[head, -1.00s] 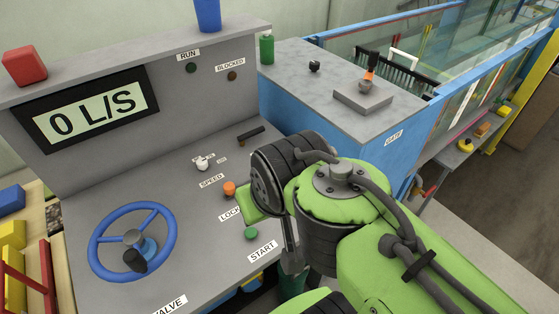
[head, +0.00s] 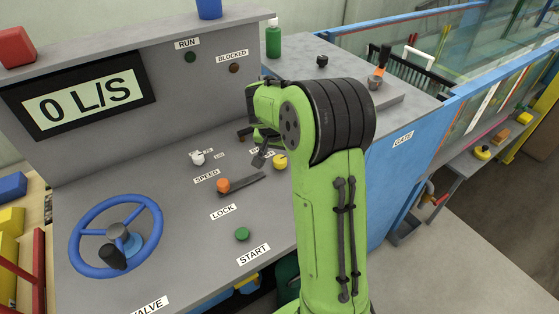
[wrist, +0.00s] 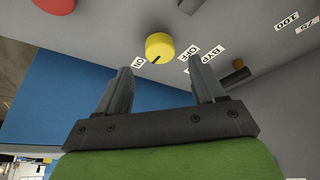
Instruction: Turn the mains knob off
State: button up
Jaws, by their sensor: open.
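The yellow knob (wrist: 160,47) carries a dark pointer line toward the ON label (wrist: 139,62). The OFF label (wrist: 188,53) and a partly hidden BYP label (wrist: 208,52) lie on its other side. In the head view, the yellow knob (head: 280,161) sits on the grey panel, partly behind my arm. My gripper (wrist: 160,65) is open and empty, its fingertips spread below the knob in the wrist view, seemingly apart from it. My gripper (head: 262,152) is partly hidden by my arm in the head view. No MAINS label is readable.
An orange knob with a dark bar (head: 243,183), a white speed knob (head: 197,158) and a green START button (head: 242,234) are nearby. A red part (wrist: 55,4) is cut off at the wrist view's top. A blue handwheel (head: 115,237) stands at left.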

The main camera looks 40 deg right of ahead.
aim_at(280, 159)
jog(key=x, duration=0.5)
jog(key=shift+f+b, duration=0.2)
jog(key=shift+b, duration=0.2)
jog(key=shift+c, duration=0.2)
jog(key=c, duration=1)
